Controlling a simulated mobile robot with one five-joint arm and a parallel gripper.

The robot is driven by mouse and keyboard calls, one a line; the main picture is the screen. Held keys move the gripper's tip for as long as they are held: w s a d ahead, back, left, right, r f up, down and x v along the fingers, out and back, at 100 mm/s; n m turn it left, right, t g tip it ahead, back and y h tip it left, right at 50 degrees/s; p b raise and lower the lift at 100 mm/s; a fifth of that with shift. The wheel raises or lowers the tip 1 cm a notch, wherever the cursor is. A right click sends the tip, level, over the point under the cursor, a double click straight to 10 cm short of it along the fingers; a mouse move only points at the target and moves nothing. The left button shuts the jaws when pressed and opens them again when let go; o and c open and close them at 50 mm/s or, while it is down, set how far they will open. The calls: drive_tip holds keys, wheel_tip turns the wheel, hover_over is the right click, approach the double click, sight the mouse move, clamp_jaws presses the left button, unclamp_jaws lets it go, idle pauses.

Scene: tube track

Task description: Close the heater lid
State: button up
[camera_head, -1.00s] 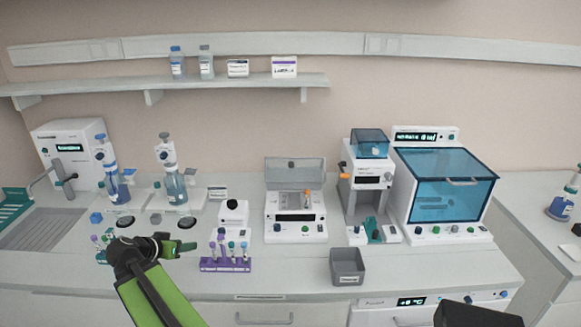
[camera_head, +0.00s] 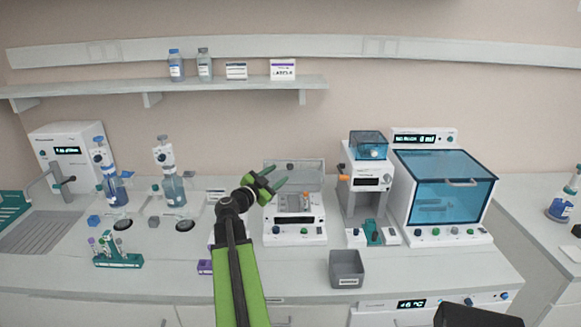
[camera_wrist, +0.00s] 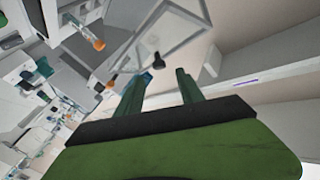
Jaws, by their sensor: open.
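The heater (camera_head: 295,236) is a white box with a dark display and knobs, standing mid-bench. Its clear, grey-framed lid (camera_head: 312,170) stands open and upright at the back. My gripper (camera_head: 280,175) is open and empty, with its green fingers in front of the lid's left part in the head view. In the wrist view the lid's frame (camera_wrist: 200,42) shows beyond my two fingers (camera_wrist: 160,77), with a dark knob near the fingertips. I cannot tell whether the fingers touch the lid. An orange-capped tube (camera_wrist: 98,44) also shows in the wrist view.
A white device with a blue top (camera_head: 369,145) and a blue-windowed cabinet (camera_head: 445,185) stand right of the heater. A grey bin (camera_head: 347,268) sits in front. My arm partly hides a purple rack (camera_head: 205,267). A teal rack (camera_head: 118,261) stands at left.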

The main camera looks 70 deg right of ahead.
sight(289, 167)
drive_tip(key=x, duration=0.8)
drive_tip(key=shift+d, duration=0.25)
clamp_jaws()
idle(0.9)
drive_tip(key=shift+w, duration=0.1)
